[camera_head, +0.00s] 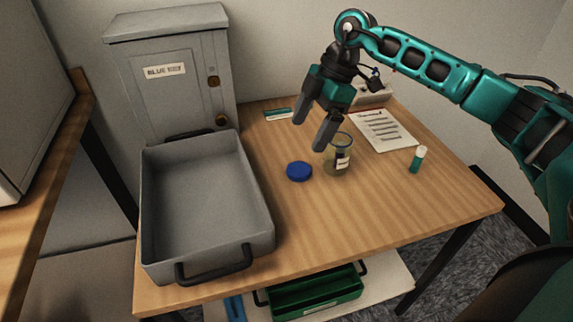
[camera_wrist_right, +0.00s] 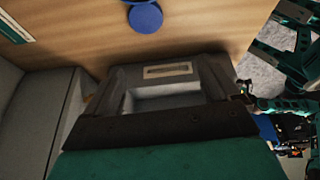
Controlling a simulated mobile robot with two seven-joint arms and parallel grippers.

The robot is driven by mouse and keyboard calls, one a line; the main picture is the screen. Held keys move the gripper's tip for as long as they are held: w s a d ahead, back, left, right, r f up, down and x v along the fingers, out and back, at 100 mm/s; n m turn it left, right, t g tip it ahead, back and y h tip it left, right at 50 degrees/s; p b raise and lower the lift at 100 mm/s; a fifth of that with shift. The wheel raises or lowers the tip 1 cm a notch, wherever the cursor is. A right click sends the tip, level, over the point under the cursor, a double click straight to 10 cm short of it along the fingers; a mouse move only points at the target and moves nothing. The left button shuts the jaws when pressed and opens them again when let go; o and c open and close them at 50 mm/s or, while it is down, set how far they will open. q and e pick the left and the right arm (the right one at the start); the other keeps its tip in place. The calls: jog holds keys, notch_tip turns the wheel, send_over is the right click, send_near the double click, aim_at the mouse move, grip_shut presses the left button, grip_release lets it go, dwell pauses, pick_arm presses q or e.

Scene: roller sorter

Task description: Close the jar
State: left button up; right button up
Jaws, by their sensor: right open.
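A clear glass jar (camera_head: 342,158) with a label stands open and upright on the wooden table. Its blue round lid (camera_head: 299,171) lies flat on the table just left of it. The lid also shows at the top edge of the right wrist view (camera_wrist_right: 146,18). My right gripper (camera_head: 308,137) is open and empty. It is above the table near the jar and lid, with its fingers pointing down. In the head view one finger overlaps the jar's left edge; I cannot tell whether they touch. My left gripper is not in view.
A large grey tray (camera_head: 262,232) fills the table's left side, before a grey cabinet (camera_head: 165,105). A paper sheet (camera_head: 388,131) and a small green bottle with a white cap (camera_head: 417,160) lie to the right. The table front is clear. A green crate (camera_head: 315,293) is below.

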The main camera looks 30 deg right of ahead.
jog(key=d+m+h, duration=0.1)
jog(key=d, duration=0.2)
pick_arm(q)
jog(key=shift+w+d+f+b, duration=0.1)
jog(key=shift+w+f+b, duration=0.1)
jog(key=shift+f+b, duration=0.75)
pick_arm(e)
send_over(299, 169)
jog(key=d, duration=0.2)
jog(key=f, duration=0.6)
jog(key=shift+s+d+f, duration=0.1)
jog(key=shift+s+f, duration=0.15)
jog(key=shift+s, duration=0.1)
jog(key=b+x, duration=0.1)
jog(key=x, duration=0.4)
jog(key=shift+w+f, duration=0.1)
jog(key=shift+w, duration=0.05)
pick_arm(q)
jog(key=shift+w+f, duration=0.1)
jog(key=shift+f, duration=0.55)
pick_arm(e)
jog(key=shift+c, duration=0.5)
jog(key=c, duration=1)
